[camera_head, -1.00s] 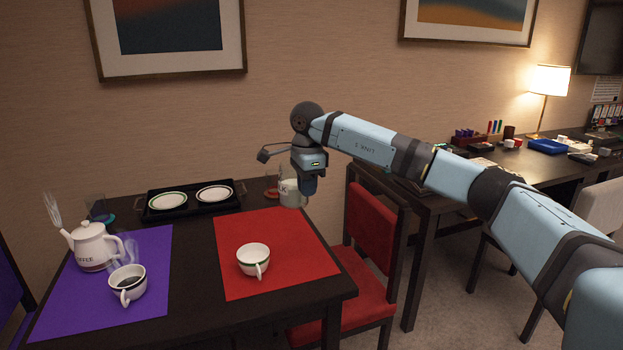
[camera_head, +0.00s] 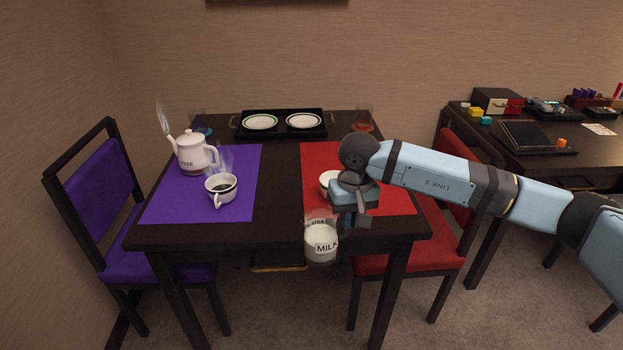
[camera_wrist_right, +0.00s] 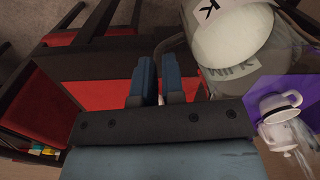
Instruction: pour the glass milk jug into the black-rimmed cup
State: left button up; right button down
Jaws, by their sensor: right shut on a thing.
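The glass milk jug (camera_head: 321,243), lettered MILK, hangs in front of the table's front edge in the head view. It looks close to upright, with white milk inside. My right gripper (camera_head: 348,218) is shut on it at its handle side; the jug also shows beside the fingers in the right wrist view (camera_wrist_right: 235,42). The black-rimmed cup (camera_head: 221,188) stands upright on the purple mat with dark coffee and steam, to the left of the jug. My left gripper is out of view.
A white coffee pot (camera_head: 195,152) stands behind the cup on the purple mat (camera_head: 163,207). Another white cup (camera_head: 327,179) on the red mat (camera_head: 314,158) is partly hidden by my gripper. A black tray (camera_head: 282,132) with two plates and a glass (camera_head: 363,118) stand at the back.

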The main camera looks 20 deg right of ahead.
aim_at(222, 188)
jog(key=u, duration=0.65)
jog(key=i+l+u, duration=0.15)
jog(key=u, duration=0.4)
jog(key=i+l, duration=0.25)
jog(key=l, duration=0.2)
